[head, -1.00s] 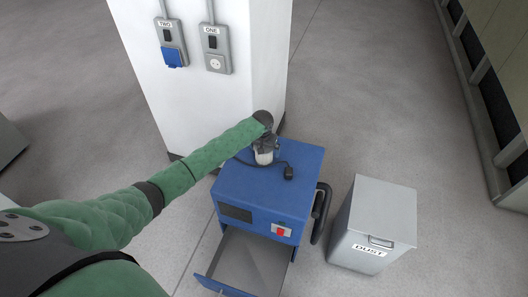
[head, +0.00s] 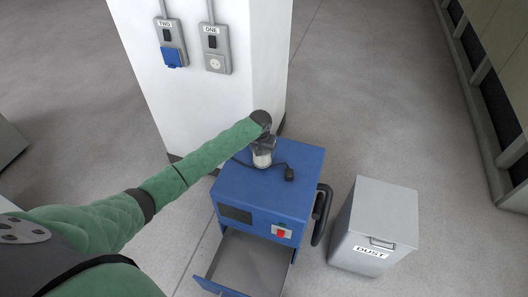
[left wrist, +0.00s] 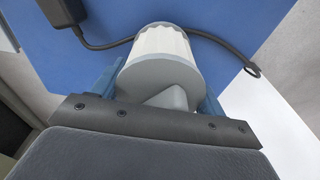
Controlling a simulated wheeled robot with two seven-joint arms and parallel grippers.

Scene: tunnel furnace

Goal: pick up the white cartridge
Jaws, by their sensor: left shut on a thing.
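The white cartridge (head: 262,158) is at the top of the blue cabinet (head: 262,183), towards its back edge. In the left wrist view the cartridge (left wrist: 160,58) is a ribbed white cylinder with a grey end cap, between my two blue-grey fingers. My left gripper (head: 263,146) is over the cartridge and shut on it; the fingers (left wrist: 158,88) lie along its two sides. Whether the cartridge touches the cabinet top is hard to tell. My right gripper is in neither view.
A black cable with a plug (head: 289,174) lies on the cabinet top beside the cartridge. The cabinet's drawer (head: 250,262) is open and looks empty. A grey dust bin (head: 374,226) stands to the right. A white pillar (head: 200,95) with two sockets rises behind.

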